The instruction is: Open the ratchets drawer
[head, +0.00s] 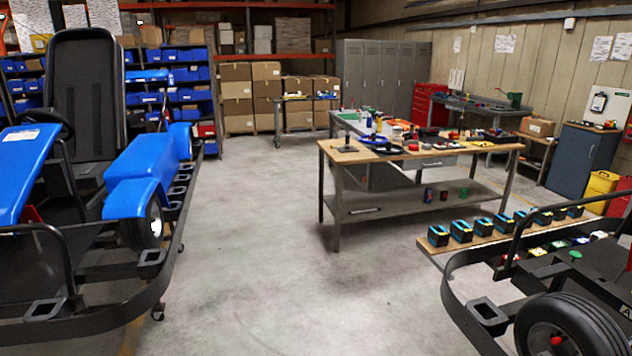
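No label reading "ratchets" can be made out in the head view. A red tool cabinet (429,108) stands at the back beside the grey lockers, too small to read its drawer fronts. A grey drawer (439,162) sits under the top of the middle workbench (345,156) and looks shut. A red cabinet or box (620,198) shows partly at the right edge, cut off by the frame. My gripper is not in view.
A blue kart (140,180) on a stand fills the left. Another kart frame (455,295) with a black tyre (570,325) blocks the lower right. A low wooden bench (430,246) holds several batteries. Bare concrete floor (250,240) lies open between them.

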